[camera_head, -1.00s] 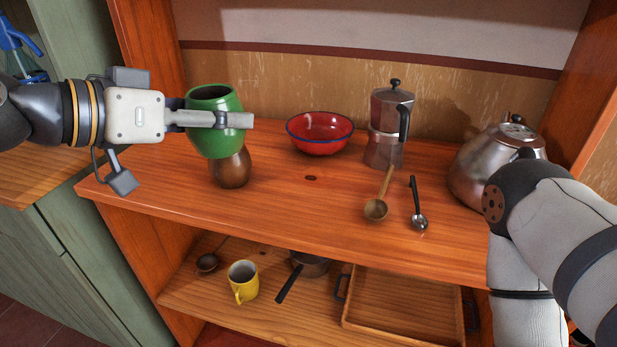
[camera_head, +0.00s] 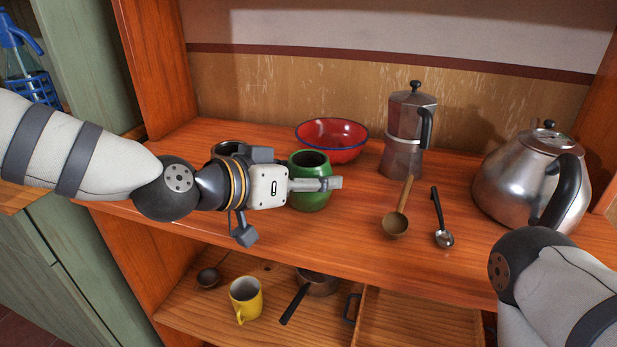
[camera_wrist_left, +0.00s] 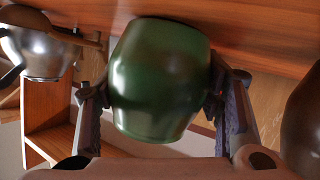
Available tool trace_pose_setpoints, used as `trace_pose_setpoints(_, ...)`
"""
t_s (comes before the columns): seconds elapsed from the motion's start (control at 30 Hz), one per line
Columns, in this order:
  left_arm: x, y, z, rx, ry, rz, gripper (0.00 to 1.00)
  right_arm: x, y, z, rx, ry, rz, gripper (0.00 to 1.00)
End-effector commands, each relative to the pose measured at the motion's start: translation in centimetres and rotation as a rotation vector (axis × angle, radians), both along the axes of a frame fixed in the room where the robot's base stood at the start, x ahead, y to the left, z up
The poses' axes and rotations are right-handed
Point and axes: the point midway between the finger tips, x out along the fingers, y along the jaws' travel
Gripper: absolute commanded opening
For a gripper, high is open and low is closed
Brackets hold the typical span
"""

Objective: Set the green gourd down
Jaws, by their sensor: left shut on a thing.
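The green gourd (camera_head: 310,201) is a rounded green cup with a dark open top. It is upright at the wooden shelf top (camera_head: 340,235), in front of the red bowl. My left gripper (camera_head: 326,184) comes in from the left and is shut on it. My right gripper is out of view; only my right arm shows.
A brown gourd (camera_head: 228,147) stands partly hidden behind my left wrist. The red bowl (camera_head: 332,142) is close behind the green gourd. A moka pot (camera_head: 404,135), wooden spoon (camera_head: 397,224), metal spoon (camera_head: 443,237) and kettle (camera_head: 525,185) stand or lie to the right. Bare shelf lies in front.

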Motion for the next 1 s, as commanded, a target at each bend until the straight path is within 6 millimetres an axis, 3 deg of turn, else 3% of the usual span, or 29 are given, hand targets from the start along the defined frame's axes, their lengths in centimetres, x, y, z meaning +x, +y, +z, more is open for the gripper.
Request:
trace_pose_setpoints(0.1,0.0,0.0,-0.2,-0.001,-0.001,0.0,0.27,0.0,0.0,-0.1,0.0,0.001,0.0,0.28)
trace_pose_setpoints(0.13,0.0,0.0,-0.3,0.0,0.0,0.0,0.62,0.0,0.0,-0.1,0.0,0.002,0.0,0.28)
trace_pose_setpoints(0.2,0.0,0.0,-0.2,0.0,0.0,0.0,0.78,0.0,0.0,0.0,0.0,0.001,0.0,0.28)
trace_pose_setpoints(0.23,0.0,0.0,-0.2,0.0,0.0,0.0,0.8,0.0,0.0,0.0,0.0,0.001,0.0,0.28)
trace_pose_setpoints(0.63,-0.3,0.4,0.5,0.0,-0.002,0.001,0.8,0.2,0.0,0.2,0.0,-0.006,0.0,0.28)
trace_pose_setpoints(1.0,-5.9,6.0,4.2,-0.003,-0.009,0.002,0.8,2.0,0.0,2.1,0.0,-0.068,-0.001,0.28)
